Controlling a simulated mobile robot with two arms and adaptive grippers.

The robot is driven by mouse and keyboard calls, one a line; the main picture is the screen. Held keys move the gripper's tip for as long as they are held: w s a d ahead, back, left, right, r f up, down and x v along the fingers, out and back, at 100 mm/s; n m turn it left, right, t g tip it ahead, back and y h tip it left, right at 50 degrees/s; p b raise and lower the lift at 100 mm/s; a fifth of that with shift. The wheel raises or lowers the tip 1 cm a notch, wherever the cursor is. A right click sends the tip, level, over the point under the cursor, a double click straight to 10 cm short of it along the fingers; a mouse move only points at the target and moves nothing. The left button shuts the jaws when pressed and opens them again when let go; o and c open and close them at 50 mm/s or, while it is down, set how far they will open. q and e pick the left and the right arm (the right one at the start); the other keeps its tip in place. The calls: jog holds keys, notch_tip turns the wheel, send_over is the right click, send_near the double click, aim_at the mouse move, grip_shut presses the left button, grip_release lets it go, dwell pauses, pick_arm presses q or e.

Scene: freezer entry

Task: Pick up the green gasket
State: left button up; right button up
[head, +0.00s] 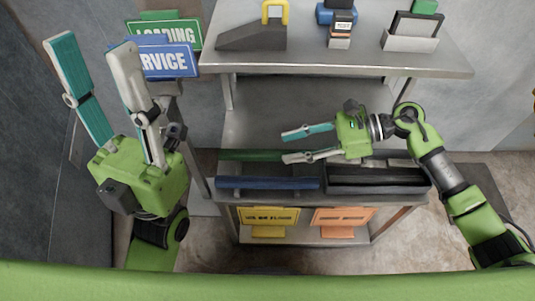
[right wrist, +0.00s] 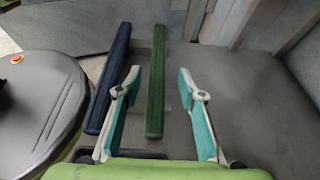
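The green gasket (head: 234,155) is a long dark-green strip lying on the middle shelf. In the right wrist view the green gasket (right wrist: 156,90) runs lengthwise between my fingers' lines, closer to the left finger. My right gripper (head: 284,147) is open and empty, reaching in from the right near the gasket's right part. Its two fingers (right wrist: 160,75) stand apart in the right wrist view; I cannot tell its exact height above the gasket. My left gripper (head: 92,45) is open, empty and raised at the far left, away from the shelf.
A blue strip (head: 267,184) lies parallel in front of the green one. A black tray (head: 380,189) sits to its right. The upper shelf (head: 340,60) overhangs behind. Blue (head: 168,61) and green (head: 160,31) signs stand left. Yellow (head: 268,216) and orange (head: 343,216) signs stand below.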

aim_at(268, 152)
jog(key=b+x, duration=0.1)
jog(key=x, duration=0.2)
jog(key=b+x, duration=0.1)
jog(key=x, duration=0.3)
jog(key=shift+s+r, duration=0.15)
jog(key=shift+s, duration=0.05)
grip_shut()
